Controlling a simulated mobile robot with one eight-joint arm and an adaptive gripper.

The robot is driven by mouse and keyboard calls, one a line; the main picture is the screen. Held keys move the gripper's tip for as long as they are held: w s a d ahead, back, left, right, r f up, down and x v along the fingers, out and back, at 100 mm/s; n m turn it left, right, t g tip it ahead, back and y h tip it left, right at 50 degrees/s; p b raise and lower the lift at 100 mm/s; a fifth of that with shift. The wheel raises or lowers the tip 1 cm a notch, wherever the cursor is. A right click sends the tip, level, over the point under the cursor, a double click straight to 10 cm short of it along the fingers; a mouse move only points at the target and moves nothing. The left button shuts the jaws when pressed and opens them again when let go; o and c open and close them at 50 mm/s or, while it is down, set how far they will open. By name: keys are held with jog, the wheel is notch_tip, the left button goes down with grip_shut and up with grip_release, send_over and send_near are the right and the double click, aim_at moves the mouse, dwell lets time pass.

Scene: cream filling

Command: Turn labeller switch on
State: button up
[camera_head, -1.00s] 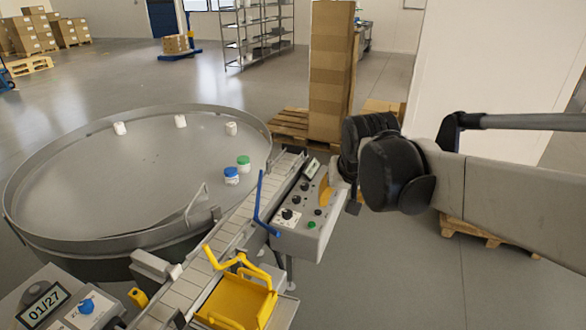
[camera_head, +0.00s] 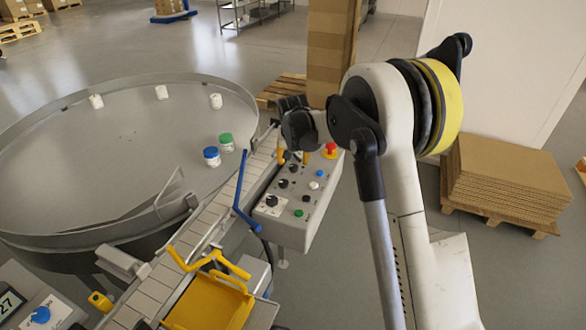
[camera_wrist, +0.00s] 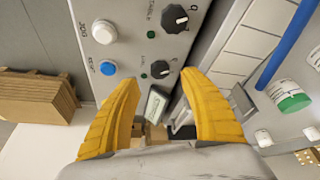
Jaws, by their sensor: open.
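The grey control box (camera_head: 290,225) stands beside the conveyor in the head view, with black rotary knobs, coloured buttons and small lamps. In the wrist view the lower black knob (camera_wrist: 160,69) has a partly legible label that seems to begin "LAB". Another black knob (camera_wrist: 175,18), labelled "TABLE", sits above it. My gripper (camera_wrist: 159,75) is open, with its two yellow fingers on either side of the lower knob in the picture. I cannot tell whether they touch it. In the head view my wrist covers the box's far end.
A white button (camera_wrist: 104,32) and a blue button (camera_wrist: 107,68) lie left of the knobs. A red button (camera_head: 331,148) is near the gripper. The conveyor (camera_head: 205,225), blue rail (camera_head: 243,190) and round table (camera_head: 110,150) are left. Flat cardboard (camera_head: 500,175) lies right.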

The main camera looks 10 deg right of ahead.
aim_at(293, 166)
jog(key=b+x, duration=0.1)
jog(key=x, duration=0.4)
jog(key=shift+c, duration=0.5)
grip_shut()
jog(key=shift+m, duration=0.4)
jog(key=m+h, duration=0.1)
jog(key=m, duration=0.1)
jog(key=m+g+h, duration=0.1)
jog(key=m, duration=0.2)
jog(key=shift+w+m+p, duration=0.15)
jog(key=shift+m+p, duration=0.15)
jog(key=shift+p, duration=0.05)
jog(key=m+g, duration=0.1)
jog(key=m, duration=0.1)
jog(key=m+g+h, duration=0.1)
jog(key=m, duration=0.2)
jog(key=shift+a+m+p, duration=0.1)
jog(key=shift+m+p, duration=0.2)
jog(key=shift+p, duration=0.1)
